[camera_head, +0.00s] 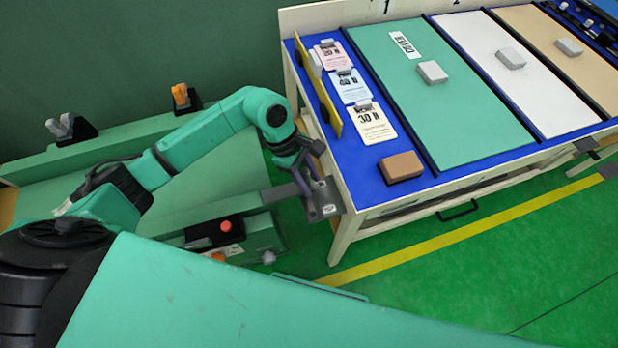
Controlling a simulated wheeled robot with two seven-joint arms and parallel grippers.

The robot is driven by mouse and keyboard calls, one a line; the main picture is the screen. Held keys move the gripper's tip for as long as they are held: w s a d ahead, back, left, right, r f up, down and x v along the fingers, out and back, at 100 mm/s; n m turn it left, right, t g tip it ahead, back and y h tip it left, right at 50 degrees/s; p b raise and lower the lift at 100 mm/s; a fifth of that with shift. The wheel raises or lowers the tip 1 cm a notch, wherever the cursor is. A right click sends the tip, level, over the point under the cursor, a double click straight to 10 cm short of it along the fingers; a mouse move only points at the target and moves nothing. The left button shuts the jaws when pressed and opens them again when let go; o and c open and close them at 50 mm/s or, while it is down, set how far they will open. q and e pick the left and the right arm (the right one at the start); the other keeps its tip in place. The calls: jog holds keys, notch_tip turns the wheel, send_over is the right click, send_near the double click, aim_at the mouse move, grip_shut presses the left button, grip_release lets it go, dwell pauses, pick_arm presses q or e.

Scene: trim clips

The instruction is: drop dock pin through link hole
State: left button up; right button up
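My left gripper (314,183) points down beside the near left leg of the worktable. Its slim fingers are just above a grey metal plate (325,209) with a small label. The finger gap is too small and shaded to tell whether it is open or holds something. A flat grey bar (283,192) runs left from near the plate, toward a low green frame. I cannot make out the dock pin or the link hole; the gripper may hide them. My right gripper is not in view.
The worktable has a blue edge (358,193), green, white and tan panels, several cards and a brown block (401,166). A red button (225,226) sits on a low unit left of the gripper. A yellow line (440,239) crosses the open green floor.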

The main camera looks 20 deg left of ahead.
pick_arm(q)
jog(key=shift+o, duration=0.6)
jog(key=b+v, duration=0.1)
jog(key=v, duration=1.3)
jog(key=shift+a+r+b, duration=0.2)
jog(key=shift+r+b, duration=0.1)
jog(key=shift+b, duration=0.05)
jog(key=shift+r, duration=0.1)
